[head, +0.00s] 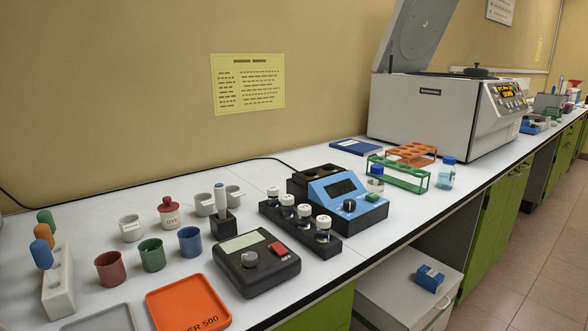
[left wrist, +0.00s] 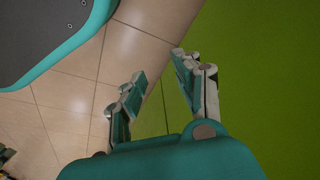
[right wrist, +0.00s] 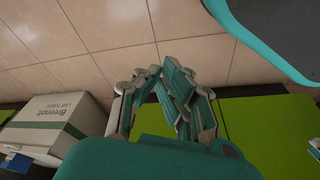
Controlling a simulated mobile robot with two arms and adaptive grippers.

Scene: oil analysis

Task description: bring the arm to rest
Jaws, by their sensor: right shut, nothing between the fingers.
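Neither arm shows in the head view. In the left wrist view my left gripper (left wrist: 158,68) is open and empty, its two fingers apart, with tiled floor and a green cabinet front behind it. In the right wrist view my right gripper (right wrist: 161,70) is shut with nothing held, its fingertips together. Behind it are floor tiles and green cabinet fronts.
A white box (right wrist: 55,125) stands left of my right gripper. Open floor (head: 530,240) lies right of the bench.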

